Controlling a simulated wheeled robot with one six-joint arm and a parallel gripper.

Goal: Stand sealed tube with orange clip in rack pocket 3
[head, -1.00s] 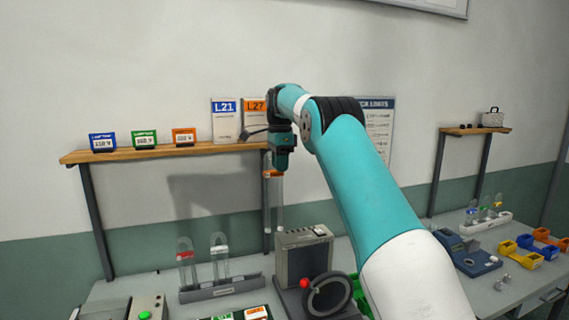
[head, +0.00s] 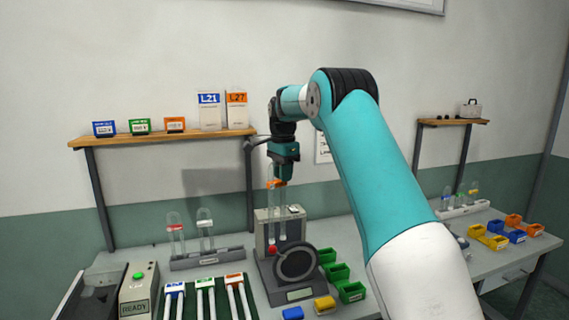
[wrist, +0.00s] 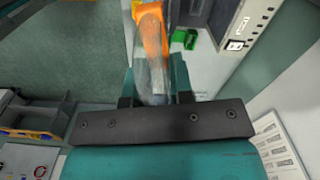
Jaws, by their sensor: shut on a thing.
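A clear sealed tube (head: 277,212) with an orange clip (head: 274,184) hangs roughly upright from my gripper (head: 283,164), in front of the grey machine. My gripper is shut on the tube. The wrist view shows the tube (wrist: 150,68) between the fingers (wrist: 153,88), with the orange clip (wrist: 153,32) beyond them. The grey rack (head: 207,258) stands on the bench to the left of the held tube, lower down. Two clipped tubes stand in it: one with a red clip (head: 176,228) and one with a pale clip (head: 205,224). The rack's right part looks empty; pocket numbers are unreadable.
The grey machine (head: 262,222) with a dark round wheel (head: 296,264) stands right of the rack. Green bins (head: 337,272) lie beyond it. A READY box (head: 138,290) and coloured strips (head: 205,284) are in front. A wooden shelf (head: 165,137) hangs above.

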